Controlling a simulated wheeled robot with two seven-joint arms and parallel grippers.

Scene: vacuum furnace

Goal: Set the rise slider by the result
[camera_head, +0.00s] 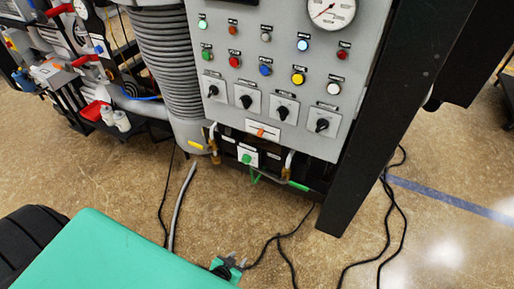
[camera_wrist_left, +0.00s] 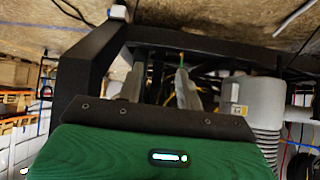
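The grey control panel (camera_head: 222,112) stands upright in the head view. Low on it is a white plate with an orange slider handle (camera_head: 261,132). Below that, a second white plate carries a green handle (camera_head: 246,158). The labels are too small to read, so I cannot tell which is the rise slider. My left gripper (camera_head: 228,264) is low in the head view, in front of and below the panel, apart from both handles. In the left wrist view its two grey fingers (camera_wrist_left: 162,78) stand apart with nothing clearly held between them. My right gripper is not in view.
Above the sliders are several black rotary switches (camera_head: 283,112), coloured buttons and a round gauge (camera_head: 331,10). A ribbed grey hose (camera_head: 166,50) runs left of the panel, and a black frame post (camera_head: 385,110) right of it. Black cables (camera_head: 388,215) lie on the floor.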

